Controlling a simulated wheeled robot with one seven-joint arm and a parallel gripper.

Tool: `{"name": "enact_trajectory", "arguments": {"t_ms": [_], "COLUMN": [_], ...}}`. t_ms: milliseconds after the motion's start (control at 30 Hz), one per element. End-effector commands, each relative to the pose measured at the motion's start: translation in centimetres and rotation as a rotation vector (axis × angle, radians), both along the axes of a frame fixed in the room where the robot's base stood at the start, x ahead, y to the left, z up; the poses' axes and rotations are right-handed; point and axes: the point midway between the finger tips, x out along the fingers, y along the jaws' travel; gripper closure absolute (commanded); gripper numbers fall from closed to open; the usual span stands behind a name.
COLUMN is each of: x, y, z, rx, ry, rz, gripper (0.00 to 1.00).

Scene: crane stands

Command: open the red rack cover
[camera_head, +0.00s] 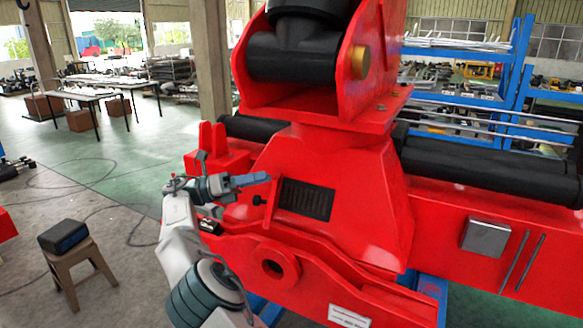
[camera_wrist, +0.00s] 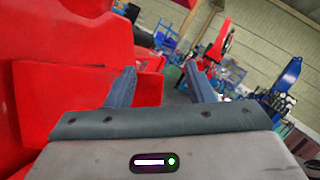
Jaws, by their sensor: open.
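The red rack cover (camera_head: 271,203) shows in the head view as a narrow red panel, almost edge-on, at the left side of a dark slotted recess (camera_head: 306,199). A small black knob (camera_head: 258,200) sticks out on its left. The recess is uncovered in the red crane body. My gripper (camera_head: 246,184) is just left of the cover, with one fingertip close to its top edge; I cannot tell if they touch. In the wrist view my gripper (camera_wrist: 160,80) has its two fingers spread with nothing held. A red panel shows behind the left finger, but I cannot tell if it is the cover.
The red crane body (camera_head: 375,190) fills the right of the head view. A red beam with a round boss (camera_head: 275,266) lies below the recess. A wooden stool (camera_head: 80,265) bearing a dark box (camera_head: 63,236) stands at left. The green floor behind is mostly clear.

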Motion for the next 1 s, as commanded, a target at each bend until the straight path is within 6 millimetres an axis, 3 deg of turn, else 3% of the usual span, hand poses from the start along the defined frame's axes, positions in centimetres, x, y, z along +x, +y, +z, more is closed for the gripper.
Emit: {"name": "enact_trajectory", "arguments": {"t_ms": [500,700,1000], "x": [-1.7,-2.0,-2.0], "y": [-7.2,-8.4,-8.5], "z": [4.3,5.1,5.3], "rx": [0.002,0.0,0.0], "ry": [-0.001,-0.001,-0.001], "rz": [-0.001,0.0,0.0], "gripper": [0.52,0.52,0.55]}}
